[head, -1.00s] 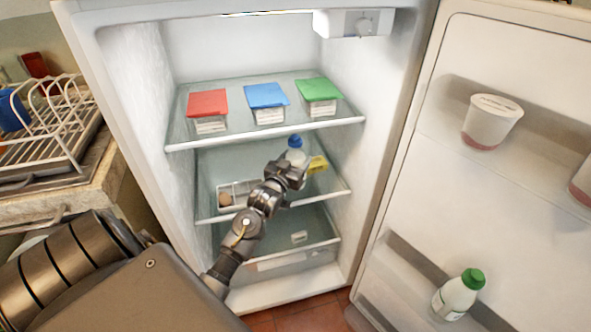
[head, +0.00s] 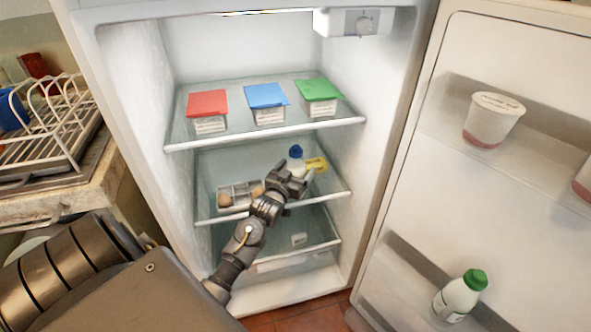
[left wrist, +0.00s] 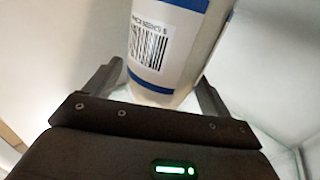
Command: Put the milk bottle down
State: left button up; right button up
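The milk bottle (head: 296,164), white with a blue cap, is upright at the middle shelf (head: 333,197) of the fridge. Its lower part is hidden behind my left gripper in the head view. In the left wrist view the bottle (left wrist: 165,45), with blue bands and a barcode label, lies between and beyond my fingers. My left gripper (head: 298,176) is just in front of the bottle. In the left wrist view its fingers (left wrist: 160,85) are spread, with a gap beside the bottle. My right gripper is not in view.
A yellow item (head: 317,163) is close right of the bottle, an egg tray (head: 236,190) to its left. Red (head: 207,103), blue (head: 266,95) and green-lidded boxes (head: 319,90) stand on the upper shelf. The open door at right holds a green-capped bottle (head: 459,297) and a tub (head: 492,120).

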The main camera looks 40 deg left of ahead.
pick_arm(q)
jog(key=p+v, duration=0.1)
jog(key=v, duration=1)
jog(key=s+d+f+m+g+h, duration=0.1)
jog(key=s+d+f+g+h, duration=0.1)
jog(key=s+d+f+g, duration=0.3)
jog(key=s+d+f+m+g+h, duration=0.15)
jog(key=d+f, duration=0.25)
jog(key=f, duration=0.4)
jog(key=s+d+f+m+g, duration=0.1)
jog(key=s+d+f+g, duration=0.3)
jog(key=s, duration=0.4)
jog(key=s+d+f+m+g+h, duration=0.1)
jog(key=s+d+f+g, duration=0.3)
jog(key=s, duration=0.4)
notch_tip(320, 180, down, 2)
jog(key=shift+s+d+f, duration=0.1)
jog(key=shift+s+d, duration=0.25)
jog(key=shift+d, duration=0.45)
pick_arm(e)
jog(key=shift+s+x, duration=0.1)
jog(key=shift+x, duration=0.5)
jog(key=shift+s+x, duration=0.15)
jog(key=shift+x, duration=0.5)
pick_arm(q)
jog(key=shift+m, duration=0.25)
